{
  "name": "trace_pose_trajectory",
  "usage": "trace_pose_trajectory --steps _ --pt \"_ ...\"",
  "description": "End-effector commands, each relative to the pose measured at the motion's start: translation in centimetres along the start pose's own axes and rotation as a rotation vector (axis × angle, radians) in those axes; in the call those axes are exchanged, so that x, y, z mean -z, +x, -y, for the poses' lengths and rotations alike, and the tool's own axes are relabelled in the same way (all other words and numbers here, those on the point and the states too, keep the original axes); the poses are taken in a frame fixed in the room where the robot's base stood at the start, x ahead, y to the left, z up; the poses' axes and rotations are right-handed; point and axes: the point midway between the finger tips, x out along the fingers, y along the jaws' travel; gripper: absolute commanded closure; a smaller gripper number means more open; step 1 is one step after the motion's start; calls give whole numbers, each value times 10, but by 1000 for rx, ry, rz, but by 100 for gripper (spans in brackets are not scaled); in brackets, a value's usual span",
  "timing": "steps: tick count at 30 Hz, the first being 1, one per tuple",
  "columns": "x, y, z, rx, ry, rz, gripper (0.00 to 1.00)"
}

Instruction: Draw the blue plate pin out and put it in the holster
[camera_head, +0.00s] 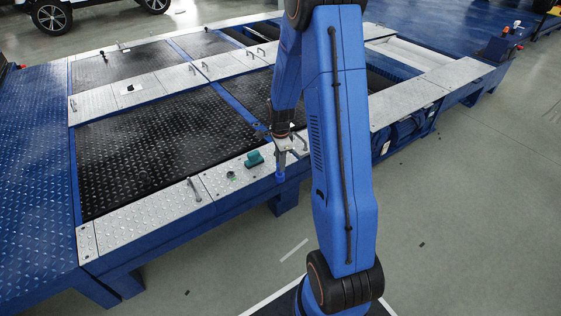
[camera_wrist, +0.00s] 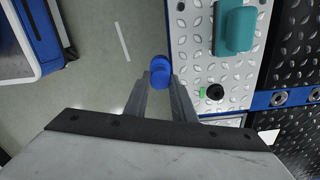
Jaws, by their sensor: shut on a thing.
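The blue plate pin (camera_wrist: 160,70) is between the fingertips of my gripper (camera_wrist: 160,84) in the wrist view, and my gripper is shut on it. In the head view the pin (camera_head: 281,171) hangs below my gripper (camera_head: 283,151), against the blue side of the frame. In the wrist view it shows just outside the plate's edge, over the floor. The teal block, which looks like the holster (camera_wrist: 235,31), stands on the silver plate, up and right of the pin. It also shows in the head view (camera_head: 254,160), left of my gripper. The holster's opening is not clearly visible.
The silver tread plate (camera_wrist: 193,48) carries a round black fitting (camera_wrist: 215,92) beside a small green mark. A handle (camera_head: 194,190) stands farther left on the plates. Black tread panels (camera_head: 150,135) lie behind. Grey floor (camera_head: 440,230) is open at the right.

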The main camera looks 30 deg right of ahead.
Motion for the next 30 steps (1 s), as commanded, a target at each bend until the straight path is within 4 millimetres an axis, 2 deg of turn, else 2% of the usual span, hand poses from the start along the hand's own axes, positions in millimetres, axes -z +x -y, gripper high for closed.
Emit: trace_pose_trajectory --steps 23,24,26,27,30 --pt "0 19 0 0 0 0 100" --pt "0 19 0 1 0 0 72" --pt "0 19 0 1 0 0 57" --pt "0 19 0 1 0 0 55" --pt "0 19 0 0 0 0 55"
